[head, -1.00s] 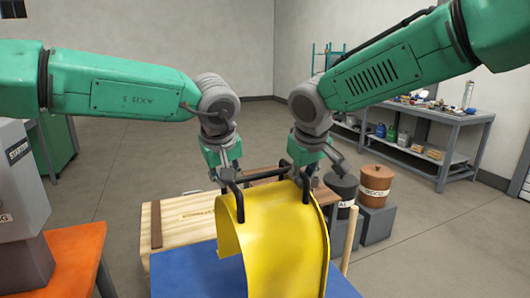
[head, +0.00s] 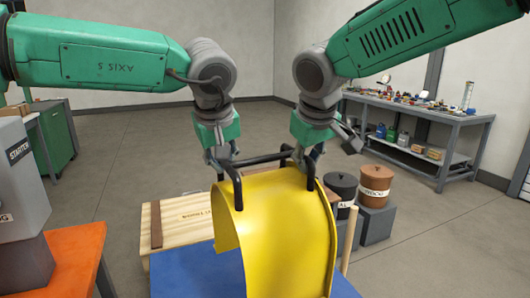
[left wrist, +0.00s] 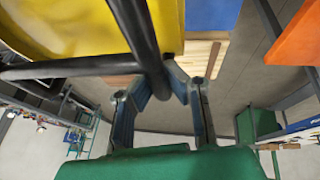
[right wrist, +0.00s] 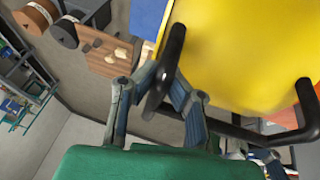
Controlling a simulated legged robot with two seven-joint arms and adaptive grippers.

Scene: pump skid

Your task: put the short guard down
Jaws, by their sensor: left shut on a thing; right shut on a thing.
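The yellow curved short guard (head: 285,225) shows in the middle of the head view, arched side up, with black bar handles (head: 262,160) on top. My left gripper (head: 222,168) is shut on the handle at its left end. My right gripper (head: 309,158) is shut on the handle at its right end. The handle bar (left wrist: 138,30) runs between the fingers in the left wrist view; the right wrist view shows the handle (right wrist: 168,65) at the fingers too. A blue surface (head: 190,275) lies under the guard. The guard's lower edge is cut off, so I cannot tell whether it touches.
A wooden crate (head: 178,228) stands behind the guard. An orange table (head: 75,255) with grey boxes is at left. Two lidded pots (head: 376,186) stand on grey blocks at right. A workbench (head: 430,125) lines the right wall. Open floor lies between.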

